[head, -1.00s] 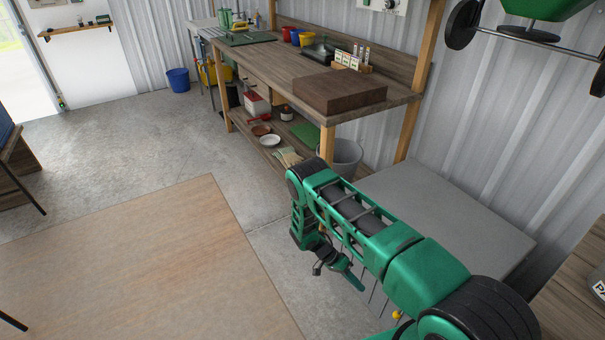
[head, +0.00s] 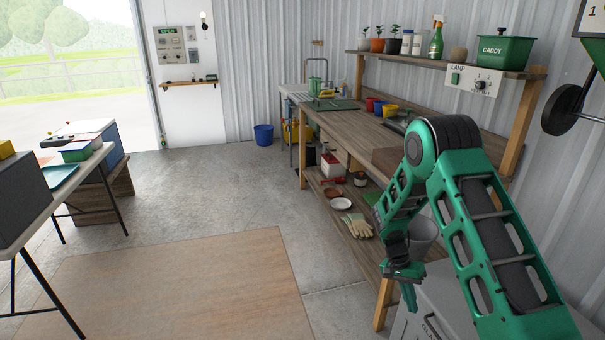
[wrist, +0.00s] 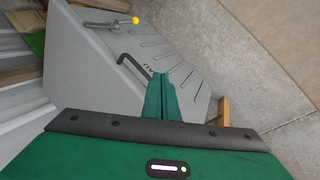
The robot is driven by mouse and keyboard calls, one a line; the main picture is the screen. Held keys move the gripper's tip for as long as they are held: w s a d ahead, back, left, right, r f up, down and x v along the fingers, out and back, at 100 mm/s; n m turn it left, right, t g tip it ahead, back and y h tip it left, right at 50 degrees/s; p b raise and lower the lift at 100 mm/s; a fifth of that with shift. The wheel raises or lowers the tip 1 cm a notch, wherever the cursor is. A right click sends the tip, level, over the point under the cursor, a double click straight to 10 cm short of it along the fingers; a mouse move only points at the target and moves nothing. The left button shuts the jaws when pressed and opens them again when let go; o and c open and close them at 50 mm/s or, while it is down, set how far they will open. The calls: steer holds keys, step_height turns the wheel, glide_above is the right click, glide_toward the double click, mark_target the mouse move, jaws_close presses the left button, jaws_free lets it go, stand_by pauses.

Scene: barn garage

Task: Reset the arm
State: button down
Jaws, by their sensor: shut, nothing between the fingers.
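My green arm rises on the right of the head view, bends at a high elbow and hangs down beside the workbench (head: 345,140). My gripper (head: 409,297) points down near the bench's front leg, above the grey cabinet. In the wrist view my gripper (wrist: 161,95) shows its two green fingers together with nothing between them. Behind them is the grey cabinet (wrist: 95,60) with slots, a dark bent handle (wrist: 133,66) and a yellow-tipped lever (wrist: 134,20). The fingers look apart from the cabinet, though the exact gap is hard to tell.
A lower shelf holds gloves (head: 357,225) and a white bowl (head: 340,204). A grey bucket (head: 424,232) stands behind my forearm. A table (head: 85,165) with trays is at the left. A blue bucket (head: 264,135) is far back. The wooden floor panel (head: 190,285) and concrete floor are clear.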

step_height(320, 180, up, 12)
steer(key=a+n+t+y, duration=0.1)
steer(key=n+t, duration=0.1)
steer(key=s+a+r+n+t+y, duration=0.1)
steer(key=s+a+r+n+t, duration=0.15)
steer(key=s+r, duration=0.8)
steer(key=s+a+r+n+t+y, duration=0.1)
steer(key=s+r+n+t+y, duration=0.2)
steer(key=s+r, duration=0.75)
steer(key=s+d+m+g+h, duration=0.1)
steer(key=s+d+m+g, duration=0.3)
steer(key=s+d, duration=0.7)
steer(key=s+m, duration=0.1)
steer(key=s, duration=0.2)
steer(key=shift+r, duration=0.15)
steer(key=shift+s+d, duration=0.1)
